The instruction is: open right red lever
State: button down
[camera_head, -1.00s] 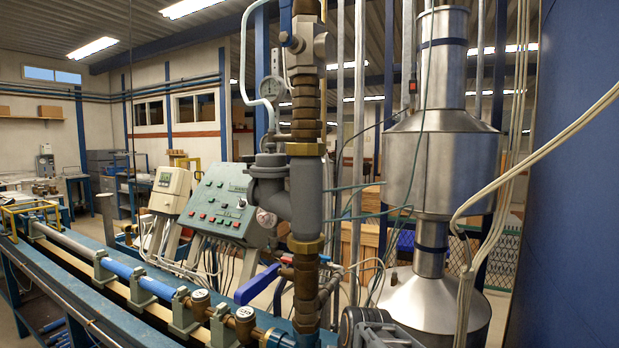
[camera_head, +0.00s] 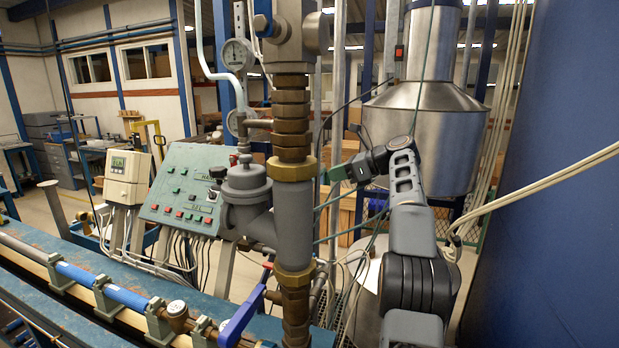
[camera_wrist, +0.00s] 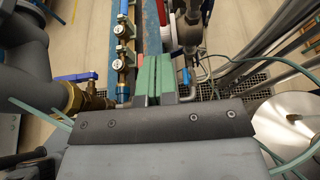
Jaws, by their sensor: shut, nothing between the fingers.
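My gripper (camera_head: 341,172) is raised to the right of the vertical brass and grey pipe (camera_head: 293,215). In the wrist view its green fingers (camera_wrist: 154,78) are closed together with nothing between them. A small red part (camera_head: 268,265) shows low at the left side of the pipe, by the blue lever (camera_head: 238,318). I cannot tell whether this red part is a lever. The blue lever also shows in the wrist view (camera_wrist: 75,77). A small red patch (camera_wrist: 162,12) shows beyond the fingertips. My gripper touches no lever.
A green control panel (camera_head: 182,190) and a meter box (camera_head: 127,177) stand at the left. The bench with a blue pipe (camera_head: 125,297) runs along the lower left. A steel tank (camera_head: 425,120) stands behind my arm. A blue wall (camera_head: 560,200) and pale cables close the right side.

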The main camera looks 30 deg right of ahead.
jog(key=x, duration=1.3)
jog(key=shift+w+a+b, duration=0.1)
jog(key=shift+w+b, duration=0.05)
jog(key=shift+b, duration=0.15)
